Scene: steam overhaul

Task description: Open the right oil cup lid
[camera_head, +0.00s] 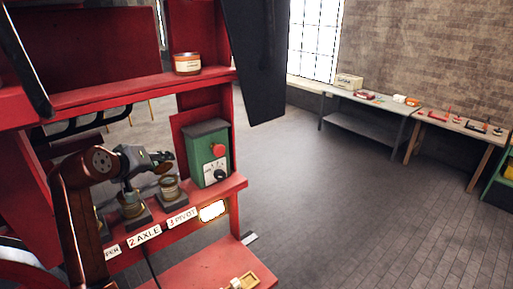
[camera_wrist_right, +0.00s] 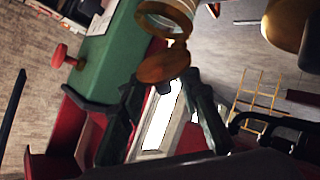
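The right oil cup (camera_head: 168,187), a small glass-and-brass cup, stands on the red shelf behind the "3 PIVOT" label. A brass disc, its lid (camera_head: 163,167), appears raised and tilted above it. In the right wrist view the lid (camera_wrist_right: 163,66) hangs off the rim of the cup (camera_wrist_right: 166,18). My right gripper (camera_head: 164,157) is beside the lid in the head view. In the wrist view its dark fingers (camera_wrist_right: 163,86) are apart, with the lid just beyond the tips; contact is unclear. My left gripper is not in view.
A green control box (camera_head: 207,153) with a red button stands close right of the cup. The middle oil cup (camera_head: 131,206) stands to the left behind "2 AXLE". An orange-labelled tin (camera_head: 187,63) sits on the upper shelf. Work tables (camera_head: 370,112) stand far off; the floor between is clear.

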